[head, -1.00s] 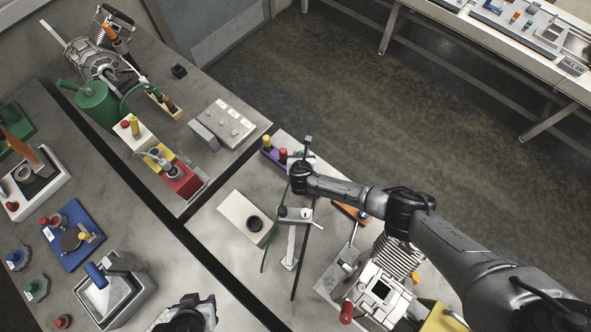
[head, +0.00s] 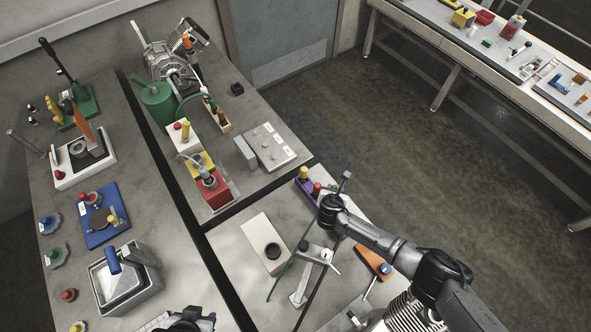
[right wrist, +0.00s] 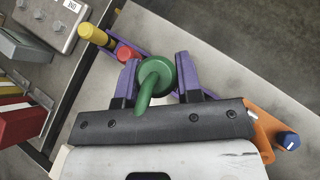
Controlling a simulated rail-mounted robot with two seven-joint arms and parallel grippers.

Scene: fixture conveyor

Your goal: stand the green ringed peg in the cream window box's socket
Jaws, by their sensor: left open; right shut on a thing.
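The green ringed peg (right wrist: 156,72) is between the purple fingertips of my right gripper (right wrist: 157,80), which is shut on it. In the head view the right wrist hides most of that gripper beside the purple rack (head: 305,186). A cream box (head: 258,236) with a dark round ring on its top lies on the near bench, left of and nearer than the right gripper. I cannot make out a window in it. My left gripper (head: 188,322) is partly in view at the bottom edge, with no held thing visible.
The purple rack holds a yellow peg (right wrist: 92,34) and a red peg (right wrist: 127,54). A grey metal stand (head: 318,254) is right of the cream box. An orange block (head: 375,263) lies further right. A dark gap (head: 178,195) separates the benches.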

